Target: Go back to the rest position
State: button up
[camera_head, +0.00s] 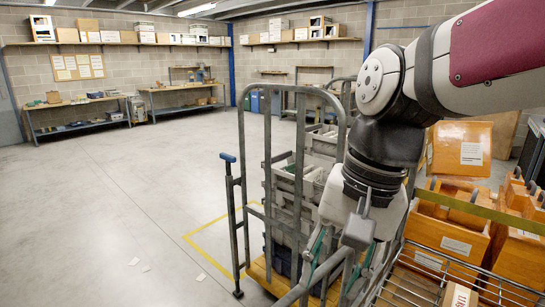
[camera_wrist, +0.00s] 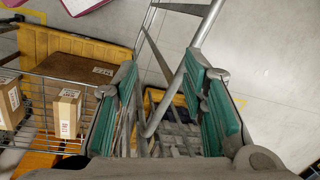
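My gripper (camera_head: 342,258) hangs below my wrist on the right side of the head view, over the near end of a grey-framed roll cart (camera_head: 242,205). In the wrist view my gripper (camera_wrist: 164,85) has its two green finger pads wide apart. Nothing is between them but the view down to the cart rail and what lies below. The fingers look close to the cart's metal tubes; I cannot tell whether they touch.
Grey crates (camera_head: 285,180) are stacked on the cart. Orange bins (camera_head: 450,230) and a wire basket (camera_head: 410,280) holding small cartons (camera_wrist: 67,112) stand at right. Workbenches (camera_head: 75,115) line the back wall. The floor at left is clear apart from paper scraps.

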jog(key=s+d+f+n+t+h, duration=0.1)
jog(key=s+d+n+t, duration=0.3)
jog(key=d, duration=0.7)
jog(key=shift+s+d+f+n+t+h, duration=0.15)
jog(key=shift+s+f+n+t+h, duration=0.15)
jog(key=shift+s+h, duration=0.5)
jog(key=shift+s+d, duration=0.1)
jog(key=shift+s, duration=0.1)
